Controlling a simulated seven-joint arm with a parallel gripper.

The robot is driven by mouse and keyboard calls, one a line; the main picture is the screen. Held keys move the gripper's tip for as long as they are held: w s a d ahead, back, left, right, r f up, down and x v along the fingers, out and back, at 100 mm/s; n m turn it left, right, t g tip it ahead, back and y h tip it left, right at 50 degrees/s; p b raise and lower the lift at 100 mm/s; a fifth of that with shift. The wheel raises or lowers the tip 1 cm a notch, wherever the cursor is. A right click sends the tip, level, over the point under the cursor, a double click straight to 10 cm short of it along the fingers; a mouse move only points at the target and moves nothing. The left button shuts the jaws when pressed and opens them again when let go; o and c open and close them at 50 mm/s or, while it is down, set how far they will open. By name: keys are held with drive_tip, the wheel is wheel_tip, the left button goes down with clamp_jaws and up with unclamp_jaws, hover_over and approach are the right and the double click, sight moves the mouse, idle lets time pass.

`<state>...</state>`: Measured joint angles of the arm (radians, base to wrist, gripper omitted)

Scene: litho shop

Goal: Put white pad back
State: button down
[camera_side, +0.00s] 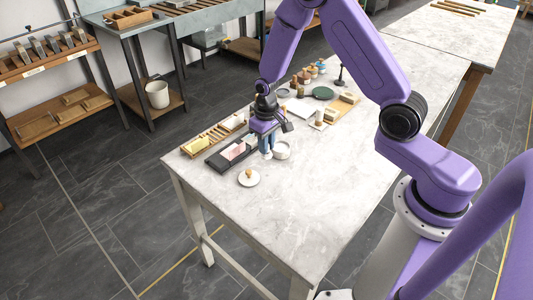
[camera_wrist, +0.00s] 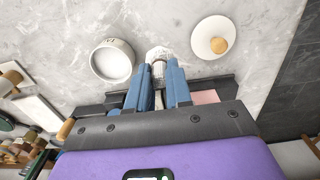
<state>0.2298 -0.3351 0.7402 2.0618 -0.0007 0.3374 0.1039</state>
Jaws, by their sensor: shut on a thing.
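My gripper (camera_side: 267,152) is low over the near end of the table, with blue fingers pointing down. In the wrist view my gripper (camera_wrist: 152,84) is shut on a small whitish piece, the white pad (camera_wrist: 158,54), which shows between and beyond the fingertips. Most of the pad is hidden by the fingers, and I cannot tell whether it touches the table. A dark tray (camera_side: 216,163) lies just left of the gripper in the side view. A pink pad (camera_side: 235,151) lies in it; it also shows in the wrist view (camera_wrist: 205,97).
A white bowl (camera_side: 281,151) stands close right of my gripper. A white disc with a tan knob (camera_side: 249,179) lies nearer the front. A wooden rack (camera_side: 213,138) is behind the tray. Bottles, blocks and a green disc (camera_side: 323,93) crowd the far part. The table (camera_side: 310,200) is clear at the right front.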

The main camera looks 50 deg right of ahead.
drive_tip(key=shift+f, duration=1.8)
drive_tip(key=shift+f, duration=0.15)
drive_tip(key=c, duration=1)
unclamp_jaws()
drive_tip(key=shift+c, duration=0.2)
